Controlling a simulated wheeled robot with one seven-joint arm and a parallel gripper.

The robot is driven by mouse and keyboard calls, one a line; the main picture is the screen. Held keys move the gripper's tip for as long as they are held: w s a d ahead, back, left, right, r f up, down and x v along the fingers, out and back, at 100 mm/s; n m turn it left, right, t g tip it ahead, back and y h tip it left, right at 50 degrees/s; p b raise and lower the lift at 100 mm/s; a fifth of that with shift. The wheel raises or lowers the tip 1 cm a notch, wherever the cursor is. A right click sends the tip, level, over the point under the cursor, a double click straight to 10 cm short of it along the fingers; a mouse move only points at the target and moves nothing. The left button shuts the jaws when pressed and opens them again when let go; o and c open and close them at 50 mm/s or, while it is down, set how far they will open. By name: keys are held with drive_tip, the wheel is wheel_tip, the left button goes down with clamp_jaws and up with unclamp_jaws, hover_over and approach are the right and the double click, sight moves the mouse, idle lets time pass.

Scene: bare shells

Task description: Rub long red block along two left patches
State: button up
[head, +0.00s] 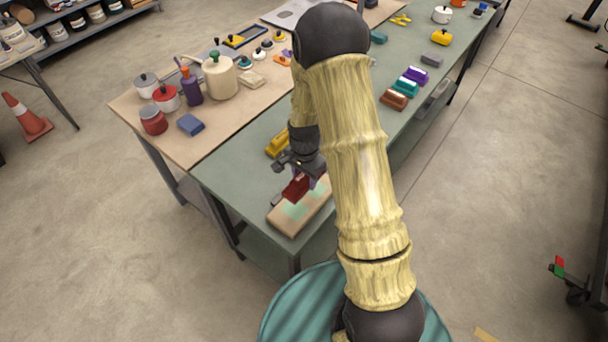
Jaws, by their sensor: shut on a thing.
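My gripper (299,172) is shut on a dark red block (296,187). It holds the block low over the left part of a light wooden board (289,228) near the table's front corner. I cannot tell whether the block touches the board. My arm hides the board's right side.
The board lies on a green-topped table (232,163). A yellow block (278,143) sits behind my gripper. A brown-red block (393,99), a teal block (405,87) and a purple block (414,75) stand to the right. A tan table (160,125) with jars and a blue block (190,125) adjoins at left.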

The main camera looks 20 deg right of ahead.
sight(308, 195)
drive_tip(key=shift+f+b, duration=2.45)
drive_tip(key=shift+f, duration=0.9)
drive_tip(key=shift+f+b, duration=0.4)
drive_tip(key=shift+f, duration=0.2)
drive_tip(key=shift+s+a+f, duration=0.1)
drive_tip(key=shift+s, duration=0.05)
drive_tip(key=shift+s+a, duration=0.45)
drive_tip(key=shift+a, duration=0.15)
drive_tip(key=shift+w+d, duration=0.1)
drive_tip(key=shift+d, duration=0.05)
drive_tip(key=shift+w+d, duration=0.45)
drive_tip(key=shift+d, duration=0.1)
drive_tip(key=shift+w+d, duration=0.1)
drive_tip(key=shift+w+d, duration=0.35)
drive_tip(key=shift+d, duration=0.2)
